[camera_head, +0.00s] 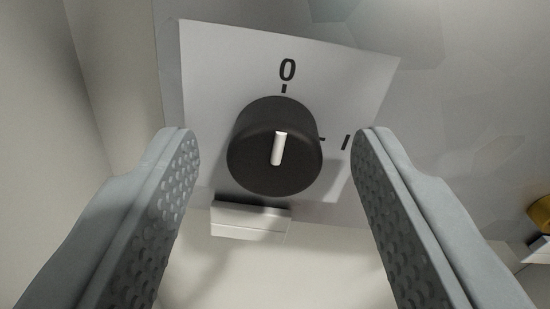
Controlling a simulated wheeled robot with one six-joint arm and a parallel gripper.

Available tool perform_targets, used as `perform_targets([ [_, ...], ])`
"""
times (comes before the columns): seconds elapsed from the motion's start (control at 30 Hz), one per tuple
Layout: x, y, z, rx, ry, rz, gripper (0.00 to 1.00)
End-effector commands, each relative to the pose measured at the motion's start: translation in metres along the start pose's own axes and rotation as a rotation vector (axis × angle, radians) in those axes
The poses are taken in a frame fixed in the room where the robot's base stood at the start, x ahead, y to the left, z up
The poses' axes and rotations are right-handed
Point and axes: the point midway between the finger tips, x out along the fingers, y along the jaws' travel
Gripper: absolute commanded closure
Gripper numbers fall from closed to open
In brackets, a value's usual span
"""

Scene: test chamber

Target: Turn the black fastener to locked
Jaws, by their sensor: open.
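The black fastener (248,168) is a round knob on a light grey plate (215,85), in the middle of the camera_head view. A white line on its face stands nearly upright, aimed at the "0" mark (287,70) at the top of the plate. A "1" mark (346,142) with a short tick is to the knob's right. My gripper (270,142) is open, with one grey dimpled finger on each side of the knob. Gaps show between both fingers and the knob, and nothing is between the fingertips except the knob in view beyond them.
A small white block (250,221) sits just below the knob at the plate's lower edge. A pale wall (110,70) is on the left. A yellow round part (540,211) shows at the right edge. The grey panel at the right looks clear.

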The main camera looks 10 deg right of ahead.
Motion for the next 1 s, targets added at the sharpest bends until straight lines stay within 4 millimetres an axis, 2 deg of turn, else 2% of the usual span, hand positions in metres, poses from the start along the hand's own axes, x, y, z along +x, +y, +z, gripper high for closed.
perform_targets([
  [0.07, -0.0001, 0.0, -0.0001, 0.0, 0.0, 0.0, 0.5],
  [0.3, -0.0003, 0.0, -0.0002, 0.0, 0.0, 0.0, 0.95],
  [0.67, -0.0004, 0.0001, -0.0002, 0.054, 0.002, 0.0, 0.95],
  [1.0, -0.0004, 0.0004, -0.0001, 0.297, 0.01, 0.0, 0.95],
])
